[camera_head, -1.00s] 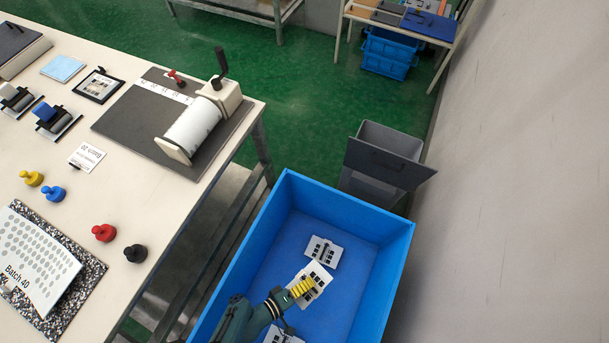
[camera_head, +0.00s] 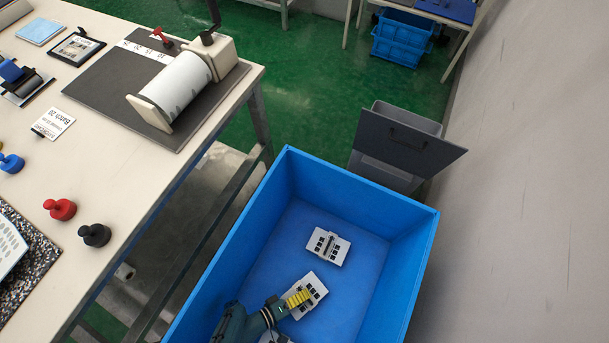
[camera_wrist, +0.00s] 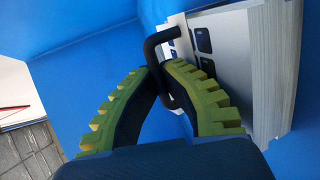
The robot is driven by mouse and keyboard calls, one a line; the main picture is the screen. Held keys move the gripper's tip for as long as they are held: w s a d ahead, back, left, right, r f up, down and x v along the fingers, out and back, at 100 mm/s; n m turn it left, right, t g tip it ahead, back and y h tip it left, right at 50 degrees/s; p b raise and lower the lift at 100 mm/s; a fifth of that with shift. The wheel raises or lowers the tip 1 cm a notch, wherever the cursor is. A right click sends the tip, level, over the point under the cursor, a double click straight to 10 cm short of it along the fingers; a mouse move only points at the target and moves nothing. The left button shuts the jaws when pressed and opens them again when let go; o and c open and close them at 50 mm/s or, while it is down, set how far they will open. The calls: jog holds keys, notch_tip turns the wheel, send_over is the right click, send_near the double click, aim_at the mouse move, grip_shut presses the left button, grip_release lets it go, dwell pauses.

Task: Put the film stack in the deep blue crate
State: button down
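The deep blue crate (camera_head: 365,195) stands open beside the table in the head view. My gripper (camera_head: 301,297) reaches down into it with its yellow-green ribbed fingers on a white film stack (camera_head: 314,284) with dark squares. In the wrist view my fingertips (camera_wrist: 160,68) close together at the black handle (camera_wrist: 157,50) of the film stack (camera_wrist: 270,70), which is seen edge-on and tilted. Blue crate surfaces (camera_wrist: 85,75) surround it. Whether the stack touches the crate floor cannot be told.
Another white film stack (camera_head: 327,246) lies on the crate floor beyond my gripper. A third is mostly hidden by my arm. The table (camera_head: 95,165) with a roller device (camera_head: 185,85) is left; a grey bin (camera_head: 400,145) and wall (camera_head: 530,190) are right.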

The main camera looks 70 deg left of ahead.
jog(key=c, duration=1.2)
grip_release()
jog(key=shift+c, duration=0.2)
jog(key=shift+r, duration=0.15)
jog(key=shift+s+r, duration=0.1)
jog(key=shift+s, duration=0.15)
jog(key=shift+p+v, duration=0.7)
jog(key=shift+v, duration=1.05)
jog(key=shift+d, duration=0.1)
